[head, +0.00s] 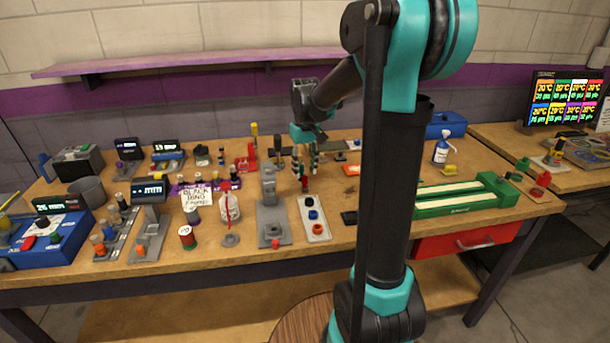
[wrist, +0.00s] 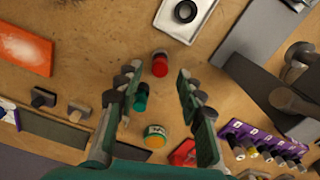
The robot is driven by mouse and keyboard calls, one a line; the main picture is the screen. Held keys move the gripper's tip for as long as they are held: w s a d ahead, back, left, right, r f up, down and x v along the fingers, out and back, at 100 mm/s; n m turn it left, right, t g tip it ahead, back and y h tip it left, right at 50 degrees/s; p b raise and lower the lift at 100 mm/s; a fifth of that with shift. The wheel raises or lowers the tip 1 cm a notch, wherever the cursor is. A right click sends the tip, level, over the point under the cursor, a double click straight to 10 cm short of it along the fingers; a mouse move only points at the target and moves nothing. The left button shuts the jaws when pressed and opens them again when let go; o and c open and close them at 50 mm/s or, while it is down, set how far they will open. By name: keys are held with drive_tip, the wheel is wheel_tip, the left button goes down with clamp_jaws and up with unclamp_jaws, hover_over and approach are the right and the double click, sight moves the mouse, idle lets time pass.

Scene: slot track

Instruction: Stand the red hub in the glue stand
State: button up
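The red hub (wrist: 160,64), a small red cylinder, stands on the bench in the wrist view, just beyond and between my fingertips. It also shows small in the head view (head: 304,184), below my gripper (head: 303,168). In the wrist view my gripper (wrist: 158,78) is open, with nothing held between its fingers. A teal cylinder (wrist: 141,97) sits close to the left finger; I cannot tell whether they touch. A grey stand (head: 270,205) with an upright post is left of the hub in the head view; I cannot tell for certain that it is the glue stand.
A pale plate (head: 322,236) bearing dark, blue and orange round parts lies in front of the hub. A yellow-topped jar (wrist: 155,137) and a red block (wrist: 185,152) are near the fingers.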

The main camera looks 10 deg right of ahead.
sight(305, 177)
wheel_tip(305, 177, up, 9)
drive_tip(key=shift+r, duration=0.15)
idle(0.4)
